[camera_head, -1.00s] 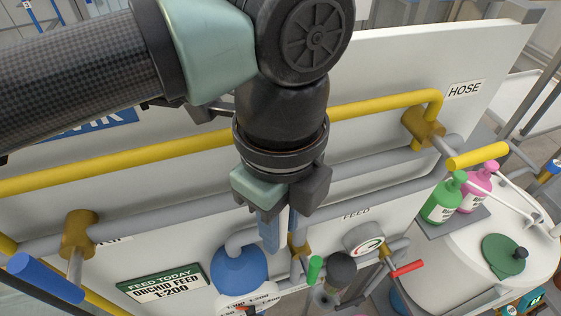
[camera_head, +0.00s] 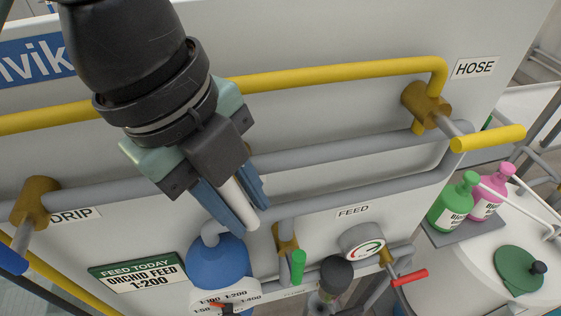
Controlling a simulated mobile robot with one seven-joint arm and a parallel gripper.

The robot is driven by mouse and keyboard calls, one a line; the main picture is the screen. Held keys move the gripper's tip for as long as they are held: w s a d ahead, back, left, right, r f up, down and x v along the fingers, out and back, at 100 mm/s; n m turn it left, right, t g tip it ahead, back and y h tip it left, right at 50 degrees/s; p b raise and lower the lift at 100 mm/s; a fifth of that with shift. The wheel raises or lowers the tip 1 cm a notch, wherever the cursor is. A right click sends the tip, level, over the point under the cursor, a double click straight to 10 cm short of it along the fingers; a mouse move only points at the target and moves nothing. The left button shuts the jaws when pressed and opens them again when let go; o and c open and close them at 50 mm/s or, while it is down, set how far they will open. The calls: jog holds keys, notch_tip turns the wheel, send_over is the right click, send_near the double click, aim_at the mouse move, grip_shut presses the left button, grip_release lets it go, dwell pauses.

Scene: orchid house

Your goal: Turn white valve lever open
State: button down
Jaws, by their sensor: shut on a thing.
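My gripper (camera_head: 233,196) is in the upper left middle, in front of the grey pipes on the white panel. Its two blue fingers are shut on the white valve lever (camera_head: 245,217). The lever shows as a white bar between the fingers. It slants down to the right, and its end sticks out just past the fingertips, above the blue dome. The lever's pivot and valve body are hidden behind my gripper.
A blue dome (camera_head: 218,262) with a ratio dial is just below the gripper. Close by are a green lever (camera_head: 298,267), a gauge (camera_head: 363,244) and a red lever (camera_head: 410,277). A yellow lever (camera_head: 488,138) is at right, a blue lever (camera_head: 10,261) at left. Bottles (camera_head: 453,203) stand at right.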

jog(key=h+b, duration=0.2)
jog(key=b, duration=0.1)
jog(key=a+f+t+h+b, duration=0.1)
jog(key=h+b, duration=0.1)
jog(key=b, duration=0.1)
jog(key=t+h+b, duration=0.1)
jog(key=h+b, duration=0.2)
jog(key=shift+s+a+f+b, duration=0.25)
jog(key=shift+s+f+b, duration=0.05)
jog(key=shift+b, duration=0.1)
jog(key=shift+r, duration=0.1)
jog(key=c, duration=0.7)
grip_release()
jog(key=shift+c, duration=0.2)
jog(key=shift+r, duration=0.1)
